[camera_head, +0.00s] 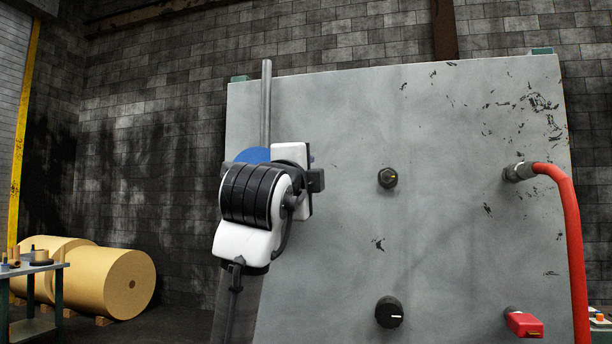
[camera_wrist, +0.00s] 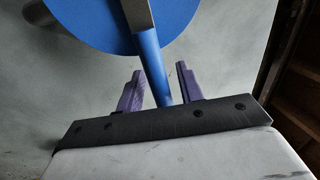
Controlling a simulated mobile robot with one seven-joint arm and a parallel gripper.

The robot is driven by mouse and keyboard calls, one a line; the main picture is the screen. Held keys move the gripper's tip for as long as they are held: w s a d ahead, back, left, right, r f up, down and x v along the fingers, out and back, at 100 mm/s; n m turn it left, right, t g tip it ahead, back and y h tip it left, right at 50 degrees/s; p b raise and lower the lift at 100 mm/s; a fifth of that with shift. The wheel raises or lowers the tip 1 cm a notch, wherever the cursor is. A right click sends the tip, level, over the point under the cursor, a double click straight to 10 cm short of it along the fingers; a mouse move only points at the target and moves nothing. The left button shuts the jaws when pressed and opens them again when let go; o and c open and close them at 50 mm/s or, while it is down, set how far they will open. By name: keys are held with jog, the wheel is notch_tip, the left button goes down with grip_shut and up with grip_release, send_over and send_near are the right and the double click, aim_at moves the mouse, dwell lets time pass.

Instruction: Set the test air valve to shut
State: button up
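A round blue disc (camera_wrist: 110,18) with a blue lever (camera_wrist: 152,60) is on the grey panel (camera_wrist: 60,85), in the wrist view. It looks like the test air valve, though no label is readable. A metal bar crosses the disc at the lever's upper end. My gripper (camera_wrist: 159,69) is open, with one purple finger on each side of the lever and a visible gap to each. In the head view my arm end covers the lever and fingers, and only part of the blue disc (camera_head: 252,155) shows.
A vertical pipe (camera_head: 266,100) rises above the disc. Paper rolls (camera_head: 125,283) and a table (camera_head: 40,267) stand left.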

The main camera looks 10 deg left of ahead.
jog(key=s+f+b, duration=0.2)
jog(key=s+b, duration=0.2)
jog(key=s, duration=0.9)
jog(key=shift+s+a+f, duration=0.25)
jog(key=shift+s+f, duration=0.05)
